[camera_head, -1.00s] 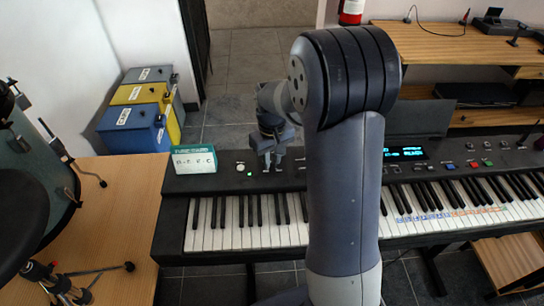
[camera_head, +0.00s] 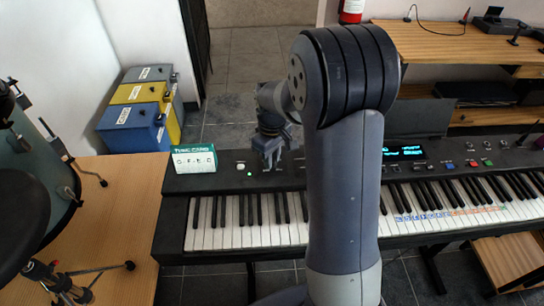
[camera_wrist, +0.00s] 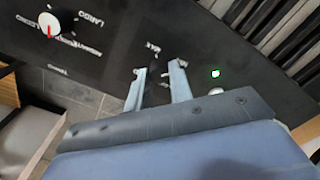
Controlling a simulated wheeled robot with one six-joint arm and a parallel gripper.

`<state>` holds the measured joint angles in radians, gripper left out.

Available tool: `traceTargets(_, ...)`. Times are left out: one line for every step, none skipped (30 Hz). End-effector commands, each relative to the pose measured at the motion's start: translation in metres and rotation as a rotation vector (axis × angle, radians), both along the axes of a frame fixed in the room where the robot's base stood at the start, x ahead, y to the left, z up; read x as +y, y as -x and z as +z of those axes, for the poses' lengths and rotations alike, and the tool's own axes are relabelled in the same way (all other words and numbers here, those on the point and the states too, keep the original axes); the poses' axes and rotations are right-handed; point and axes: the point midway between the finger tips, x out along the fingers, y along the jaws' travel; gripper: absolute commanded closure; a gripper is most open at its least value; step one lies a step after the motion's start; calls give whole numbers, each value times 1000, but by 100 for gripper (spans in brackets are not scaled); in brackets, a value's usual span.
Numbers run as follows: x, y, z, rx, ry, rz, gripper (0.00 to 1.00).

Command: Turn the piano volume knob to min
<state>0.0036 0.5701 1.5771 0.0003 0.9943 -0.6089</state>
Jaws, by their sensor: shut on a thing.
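The black piano (camera_head: 210,184) stands across the middle of the head view. My gripper (camera_head: 267,166) points down at its control panel, left of the arm. In the wrist view, my gripper (camera_wrist: 158,68) has its two fingers at the panel, shut on the volume knob with a narrow gap between them. The knob is mostly hidden, and its pointer cannot be read. Small white scale labels show around the fingertips. A different knob (camera_wrist: 55,20), pale-topped with a red mark, sits at the upper left of the wrist view.
A green light (camera_wrist: 215,73) and a white button (camera_wrist: 216,92) lie right of the fingers. A green and white card box (camera_head: 194,159) stands on the panel's left end. The lit display (camera_head: 404,151) is right of the arm.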

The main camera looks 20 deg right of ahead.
Motion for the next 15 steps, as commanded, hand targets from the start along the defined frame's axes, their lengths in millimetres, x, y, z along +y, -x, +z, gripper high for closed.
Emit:
traceTargets(0,0,0,0,0,1,100)
traceTargets(0,0,0,0,0,1,100)
traceTargets(0,0,0,0,0,1,100)
traceTargets(0,0,0,0,0,1,100)
traceTargets(0,0,0,0,0,1,77)
traceTargets(0,0,0,0,0,0,74)
traceTargets(0,0,0,0,0,0,72)
traceTargets(0,0,0,0,0,0,69)
traceTargets(0,0,0,0,0,0,66)
traceTargets(0,0,0,0,0,0,64)
traceTargets(0,0,0,0,0,0,61)
traceTargets(0,0,0,0,0,0,58)
traceTargets(0,0,0,0,0,0,57)
traceTargets(0,0,0,0,0,-1,57)
traceTargets(0,0,0,0,0,-1,57)
